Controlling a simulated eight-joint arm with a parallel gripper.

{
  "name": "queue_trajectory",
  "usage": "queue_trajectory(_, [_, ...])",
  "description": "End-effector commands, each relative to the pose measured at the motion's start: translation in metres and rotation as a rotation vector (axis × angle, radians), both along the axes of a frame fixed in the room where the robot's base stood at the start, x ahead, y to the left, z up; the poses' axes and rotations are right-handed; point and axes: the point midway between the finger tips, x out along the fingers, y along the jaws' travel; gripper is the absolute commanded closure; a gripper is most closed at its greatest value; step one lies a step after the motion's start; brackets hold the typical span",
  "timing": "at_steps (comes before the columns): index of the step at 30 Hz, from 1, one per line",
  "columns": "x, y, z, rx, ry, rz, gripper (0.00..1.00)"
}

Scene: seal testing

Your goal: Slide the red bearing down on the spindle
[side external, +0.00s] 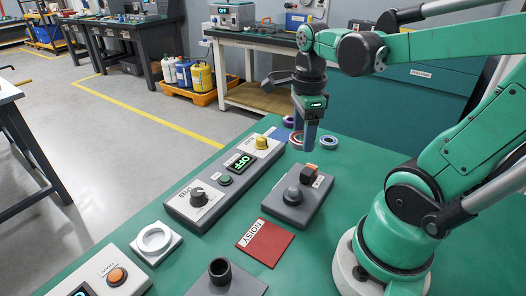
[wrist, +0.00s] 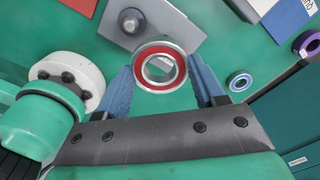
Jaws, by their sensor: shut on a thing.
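My gripper (side external: 303,143) is shut on the red bearing (wrist: 139,64), a steel ring with a red seal face and an open bore. In the wrist view the bearing sits between the tips of the two blue fingers (wrist: 160,88). In the side view the red bearing (side external: 296,138) is partly hidden by the fingers. A grey block (side external: 311,209) with a dark rounded post (side external: 293,194), which looks like the spindle, stands nearer the camera than my gripper. The post also shows in the wrist view (wrist: 132,20), beyond the bearing. The bearing is apart from the post.
An orange switch (side external: 310,169) stands on the spindle block. A long control panel (side external: 223,180) lies to its left and a red "NOISY" mat (side external: 266,243) in front. A blue-sealed bearing (side external: 329,142) and a purple ring (wrist: 308,44) lie near my gripper. Green table is clear between.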

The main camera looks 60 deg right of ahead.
Motion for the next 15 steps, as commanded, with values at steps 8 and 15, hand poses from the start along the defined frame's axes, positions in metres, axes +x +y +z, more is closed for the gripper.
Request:
queue_trajectory(8, [-0.01,0.042,-0.029,0.0,0.0,0.139,0.96])
queue_trajectory(15, [-0.01,0.043,-0.049,0.0,0.0,0.141,0.96])
